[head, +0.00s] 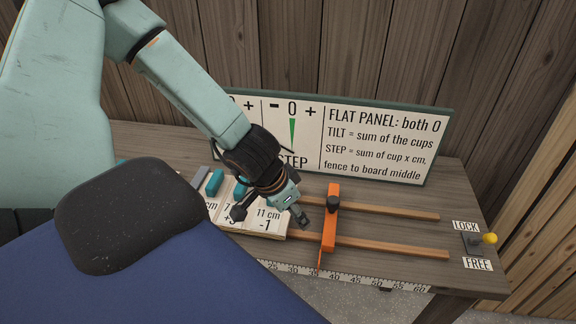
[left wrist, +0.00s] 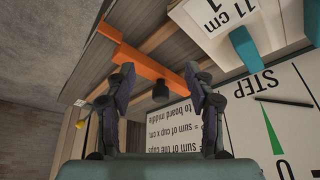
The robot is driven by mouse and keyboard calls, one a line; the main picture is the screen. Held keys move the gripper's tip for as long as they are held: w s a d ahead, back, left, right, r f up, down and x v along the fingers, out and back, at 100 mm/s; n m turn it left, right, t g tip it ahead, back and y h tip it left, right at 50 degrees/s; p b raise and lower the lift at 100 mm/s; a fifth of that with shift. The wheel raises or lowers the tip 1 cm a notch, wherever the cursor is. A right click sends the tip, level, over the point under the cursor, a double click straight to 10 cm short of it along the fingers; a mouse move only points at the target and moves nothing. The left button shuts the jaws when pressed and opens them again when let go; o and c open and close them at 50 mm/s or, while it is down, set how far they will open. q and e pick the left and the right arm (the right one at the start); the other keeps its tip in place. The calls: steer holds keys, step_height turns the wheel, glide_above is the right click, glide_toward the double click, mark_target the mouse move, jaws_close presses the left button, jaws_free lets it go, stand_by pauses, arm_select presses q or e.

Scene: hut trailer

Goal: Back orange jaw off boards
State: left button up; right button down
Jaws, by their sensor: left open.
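The orange jaw (head: 328,240) stands across two wooden rails (head: 392,247), with a black knob (head: 333,203) on it. The boards (head: 268,233) are cream, printed with cm labels, and lie left of the jaw; a stretch of rail shows between them and it. My left gripper (head: 270,216) is open and empty over the right end of the boards, left of the jaw. In the left wrist view the orange jaw (left wrist: 140,62) and its knob (left wrist: 160,91) appear beyond and between the open fingers (left wrist: 160,82). My right gripper is not in view.
A lever with a yellow knob (head: 489,238) sits between LOCK and FREE labels at the right. A green-framed sign (head: 385,140) stands behind the rails. Teal blocks (head: 215,183) rest on the boards. A ruler (head: 350,279) runs along the front edge. The rails right of the jaw are clear.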

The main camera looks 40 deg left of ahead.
arm_select(q)
steer(key=shift+s+a, duration=0.1)
steer(key=shift+s, duration=0.65)
